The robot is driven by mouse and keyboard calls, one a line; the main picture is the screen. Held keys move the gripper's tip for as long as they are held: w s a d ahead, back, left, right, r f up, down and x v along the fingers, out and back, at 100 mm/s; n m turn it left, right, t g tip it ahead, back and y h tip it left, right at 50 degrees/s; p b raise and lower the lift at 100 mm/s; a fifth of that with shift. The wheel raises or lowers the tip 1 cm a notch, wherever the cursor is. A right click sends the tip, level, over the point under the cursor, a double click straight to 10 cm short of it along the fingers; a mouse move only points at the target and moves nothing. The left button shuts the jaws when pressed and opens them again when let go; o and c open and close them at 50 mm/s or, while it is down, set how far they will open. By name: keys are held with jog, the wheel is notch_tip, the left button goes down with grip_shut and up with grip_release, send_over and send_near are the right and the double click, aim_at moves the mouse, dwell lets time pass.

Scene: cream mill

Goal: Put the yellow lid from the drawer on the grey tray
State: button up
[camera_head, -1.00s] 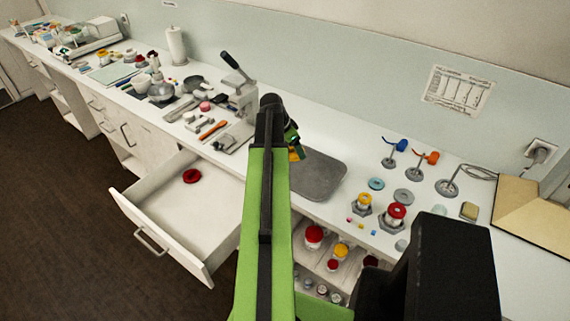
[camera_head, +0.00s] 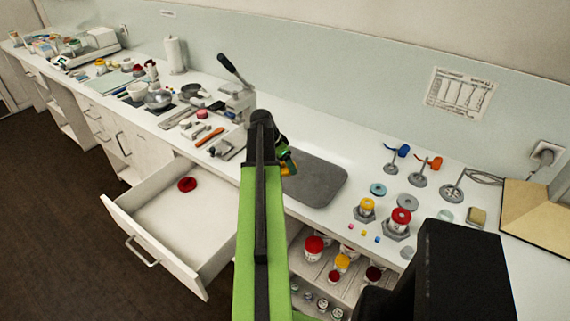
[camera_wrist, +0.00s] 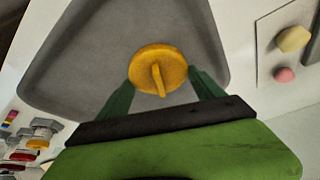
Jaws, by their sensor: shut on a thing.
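The yellow lid (camera_wrist: 158,70) is round with a raised ridge across its top. My gripper (camera_wrist: 163,84) is shut on it, with a green finger at each side in the wrist view. The grey tray (camera_wrist: 85,45) lies beneath and behind the lid in that view; whether the lid touches it I cannot tell. In the head view the tray (camera_head: 318,182) lies on the counter, and my gripper (camera_head: 288,168) is at its left part, with a bit of yellow showing. The open drawer (camera_head: 185,215) holds a red lid (camera_head: 187,184) and no yellow lid shows in it.
A lever press (camera_head: 238,95) stands left of the tray. Several jars sit on a shelf below the counter (camera_head: 314,246). The right part of the tray is bare.

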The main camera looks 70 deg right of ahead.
jog(key=o, duration=1.3)
jog(key=p+v, duration=1.1)
jog(key=v, duration=0.1)
jog(key=shift+p, duration=0.35)
jog(key=shift+r, duration=0.1)
